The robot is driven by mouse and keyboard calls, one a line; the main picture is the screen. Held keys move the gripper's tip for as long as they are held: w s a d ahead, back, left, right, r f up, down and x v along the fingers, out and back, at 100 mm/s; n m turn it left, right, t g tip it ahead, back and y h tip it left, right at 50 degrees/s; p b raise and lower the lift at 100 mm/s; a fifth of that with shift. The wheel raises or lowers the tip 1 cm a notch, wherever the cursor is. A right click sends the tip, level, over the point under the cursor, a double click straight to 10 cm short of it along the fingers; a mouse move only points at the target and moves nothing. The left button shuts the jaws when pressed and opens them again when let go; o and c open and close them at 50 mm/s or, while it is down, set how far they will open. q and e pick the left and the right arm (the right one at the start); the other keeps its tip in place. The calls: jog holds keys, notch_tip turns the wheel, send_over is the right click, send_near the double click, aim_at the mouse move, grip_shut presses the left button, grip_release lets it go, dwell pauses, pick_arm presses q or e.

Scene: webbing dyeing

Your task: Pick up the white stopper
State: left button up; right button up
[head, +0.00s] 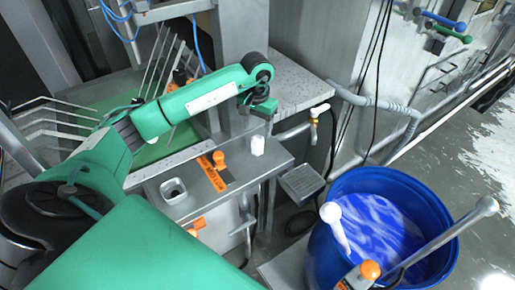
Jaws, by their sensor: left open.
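The white stopper (257,146), a small pale cylinder, stands upright on the grey metal ledge (262,172) near the middle of the head view. My green left arm reaches in from the left, and its dark left gripper (262,112) is just above the stopper in the picture. The gripper is open with nothing seen between its fingers. Whether it touches the stopper is hard to tell at this size. My right gripper is not in view.
An orange-knobbed part (218,160) sits on the ledge left of the stopper, near a square opening (173,189). A blue barrel (330,250) of blue liquid stands at lower right, with pale rods over it. A pipe with a valve (318,112) is at the right.

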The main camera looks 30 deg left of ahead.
aim_at(258, 137)
pick_arm(q)
jog(key=f, duration=0.6)
jog(key=shift+w+d+f+b, duration=0.15)
jog(key=shift+w+f+b, duration=0.05)
jog(key=shift+b, duration=0.2)
jog(key=shift+c, duration=0.2)
jog(key=c, duration=1)
